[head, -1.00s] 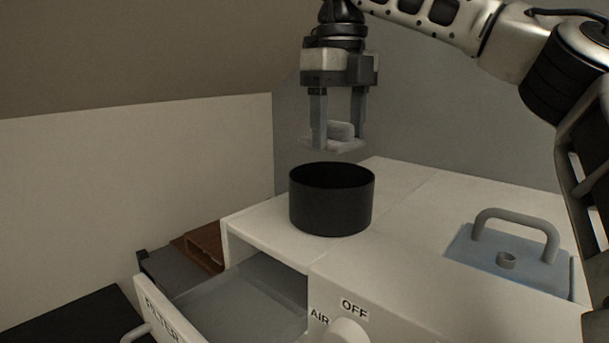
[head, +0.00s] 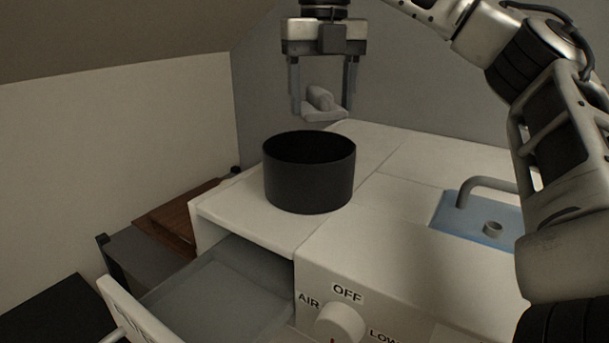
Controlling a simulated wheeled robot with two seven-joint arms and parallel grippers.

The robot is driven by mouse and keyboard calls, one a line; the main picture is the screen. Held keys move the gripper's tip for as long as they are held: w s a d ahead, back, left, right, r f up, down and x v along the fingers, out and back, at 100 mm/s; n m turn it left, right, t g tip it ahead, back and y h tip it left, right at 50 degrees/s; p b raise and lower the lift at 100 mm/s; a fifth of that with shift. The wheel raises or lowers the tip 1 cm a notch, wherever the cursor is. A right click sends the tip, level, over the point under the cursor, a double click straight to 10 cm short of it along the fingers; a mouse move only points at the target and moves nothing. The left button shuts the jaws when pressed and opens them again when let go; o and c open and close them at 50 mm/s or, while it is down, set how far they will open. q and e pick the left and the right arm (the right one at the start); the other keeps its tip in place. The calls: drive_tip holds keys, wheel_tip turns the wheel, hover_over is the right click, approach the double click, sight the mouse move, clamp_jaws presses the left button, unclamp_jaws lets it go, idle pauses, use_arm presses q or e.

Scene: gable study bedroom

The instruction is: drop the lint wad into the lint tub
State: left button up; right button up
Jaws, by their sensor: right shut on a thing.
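The lint wad (head: 320,99) is a pale grey, lumpy piece with a flatter lower part. It sits between the fingers of my right gripper (head: 322,108), which is shut on it. The lint tub (head: 309,186) is a round, black, open-topped tub standing upright on the white cabinet top. The gripper and wad are in the air above the tub, near the far side of its rim in the picture, and apart from it. The tub's floor is dark and cannot be made out. My left gripper is not in view.
The white cabinet (head: 400,210) has an open drawer (head: 215,300) at front left and a knob (head: 340,322) near "OFF" and "AIR" labels. A blue panel with a grey handle (head: 487,185) lies right of the tub. A brown box (head: 180,215) is at left.

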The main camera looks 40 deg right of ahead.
drive_tip(key=shift+f, duration=0.1)
drive_tip(key=o, duration=1)
drive_tip(key=shift+o, duration=0.2)
wheel_tip(320, 180, up, 12)
idle(0.4)
